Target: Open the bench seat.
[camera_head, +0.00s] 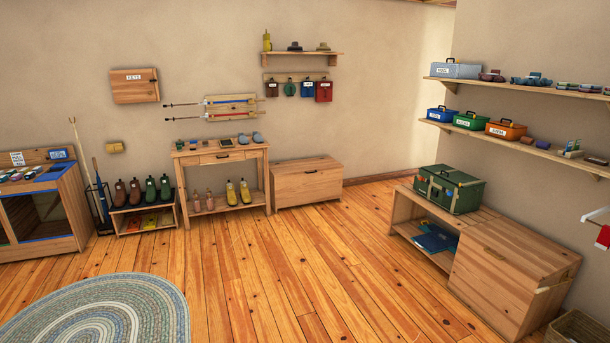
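Two low wooden pieces look like a bench with a box part, and I cannot tell for sure which one is the bench seat. One is a long low bench (520,244) at the right wall, with an open shelf section at its far end and a closed box section with a dark handle at its near end. A green case (450,188) stands on its far part. The other is a closed wooden chest (308,187) against the back wall, its lid down. My gripper is not in view.
Blue items (435,238) lie in the bench's open section. A basket (578,328) stands at the lower right. A side table (221,156) and shoe rack (144,209) line the back wall. A braided rug (100,312) lies lower left. The middle plank floor is clear.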

